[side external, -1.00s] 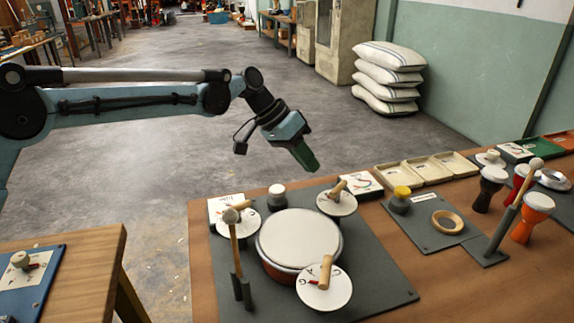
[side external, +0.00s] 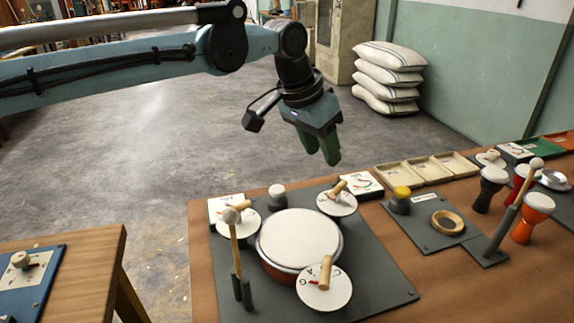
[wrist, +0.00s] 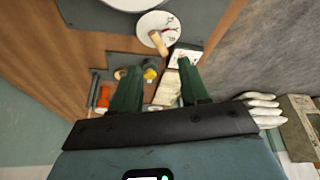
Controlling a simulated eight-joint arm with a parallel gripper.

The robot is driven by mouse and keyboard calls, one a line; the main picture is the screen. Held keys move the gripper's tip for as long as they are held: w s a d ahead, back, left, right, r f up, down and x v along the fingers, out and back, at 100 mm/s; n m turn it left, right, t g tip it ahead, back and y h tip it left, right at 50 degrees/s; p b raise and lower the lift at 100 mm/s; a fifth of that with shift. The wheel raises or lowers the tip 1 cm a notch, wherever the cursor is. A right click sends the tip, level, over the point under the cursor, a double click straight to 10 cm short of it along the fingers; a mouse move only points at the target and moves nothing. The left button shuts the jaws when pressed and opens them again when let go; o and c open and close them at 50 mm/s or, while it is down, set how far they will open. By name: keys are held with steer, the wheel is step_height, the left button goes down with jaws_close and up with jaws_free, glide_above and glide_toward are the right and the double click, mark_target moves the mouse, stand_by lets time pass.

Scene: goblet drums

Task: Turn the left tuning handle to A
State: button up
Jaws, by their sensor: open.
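A drum (side external: 299,237) with a pale head sits on a dark mat (side external: 375,275), with three white lettered dials around it. The leftmost dial (side external: 248,226) in the side view is partly hidden by a mallet (side external: 235,240). A dial at the back right (side external: 345,207) and a dial at the front (side external: 318,298) have wooden handles. Which is the task's left handle I cannot tell for certain. My gripper (side external: 322,160) hangs above and behind the back-right dial, open and empty. The wrist view shows a dial (wrist: 150,22) with its wooden handle (wrist: 158,43) ahead of my fingers.
White cards (side external: 361,184) stand behind the dials. A small grey pot (side external: 277,197) is at the mat's back edge. To the right are trays (side external: 428,170), a wooden ring (side external: 447,222) and small goblet drums (side external: 534,217). Sacks (side external: 389,77) are stacked on the floor.

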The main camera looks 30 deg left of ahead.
mark_target(337, 187)
steer(key=x, duration=1.1)
steer(key=shift+w+d+f, duration=0.2)
steer(key=shift+d+f, duration=0.05)
steer(key=shift+f, duration=0.05)
jaws_close()
